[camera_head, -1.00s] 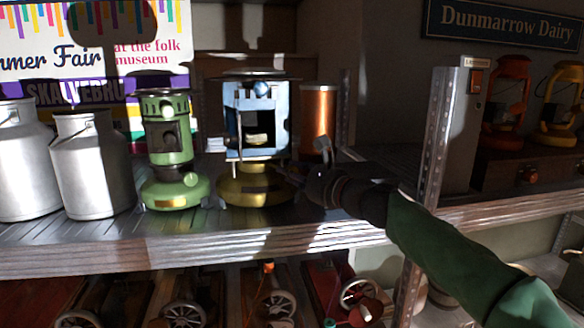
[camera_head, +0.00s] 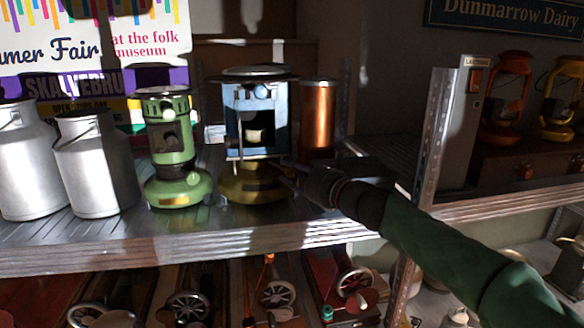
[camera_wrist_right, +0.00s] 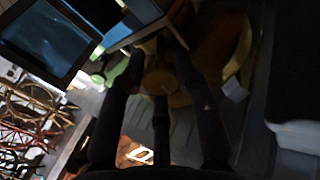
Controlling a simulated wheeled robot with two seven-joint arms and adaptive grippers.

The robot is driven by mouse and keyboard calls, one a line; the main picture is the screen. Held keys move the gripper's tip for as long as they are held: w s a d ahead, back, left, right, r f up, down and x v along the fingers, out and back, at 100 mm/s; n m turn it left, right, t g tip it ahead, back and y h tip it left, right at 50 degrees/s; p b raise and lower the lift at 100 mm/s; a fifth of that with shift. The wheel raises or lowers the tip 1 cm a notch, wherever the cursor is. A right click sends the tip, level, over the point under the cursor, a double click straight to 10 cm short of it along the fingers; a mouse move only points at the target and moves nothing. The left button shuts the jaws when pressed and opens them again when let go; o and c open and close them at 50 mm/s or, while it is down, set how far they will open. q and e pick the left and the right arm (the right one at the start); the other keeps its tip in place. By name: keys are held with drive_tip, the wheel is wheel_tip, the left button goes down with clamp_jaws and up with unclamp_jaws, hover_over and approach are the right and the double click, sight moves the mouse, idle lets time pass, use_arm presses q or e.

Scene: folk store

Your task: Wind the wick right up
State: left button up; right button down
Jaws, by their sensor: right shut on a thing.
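The blue stove (camera_head: 232,125) stands on the shelf with a round brass tank (camera_head: 240,188) as its base. A pale piece (camera_head: 254,134), seemingly the wick, shows inside its open front. My right gripper (camera_head: 288,172) is at the right side of the tank, its fingers close together. In the right wrist view my right gripper's fingers (camera_wrist_right: 155,50) are around a small round brass-coloured part, seemingly the wick knob (camera_wrist_right: 162,78), against the tank (camera_wrist_right: 215,55). The fingers mostly hide the knob in the head view. My left gripper is not in view.
A green stove (camera_head: 170,145) stands to the left, beside two milk cans (camera_head: 95,165). A copper cylinder (camera_head: 318,115) stands behind my right gripper. A metal shelf post (camera_head: 433,140) rises right of it, near my arm. Lanterns (camera_head: 507,95) stand farther right.

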drive_tip(key=shift+a+f+m, duration=0.15)
drive_tip(key=shift+f+m, duration=0.35)
drive_tip(key=shift+f, duration=0.2)
drive_tip(key=c, duration=0.9)
unclamp_jaws()
drive_tip(key=shift+c, duration=0.2)
drive_tip(key=shift+w+r, duration=0.1)
drive_tip(key=shift+r, duration=0.2)
drive_tip(key=shift+s+d+r, duration=0.15)
drive_tip(key=shift+s+d, duration=0.35)
drive_tip(key=shift+d, duration=0.05)
drive_tip(key=v, duration=1)
drive_tip(key=shift+s+d, duration=0.25)
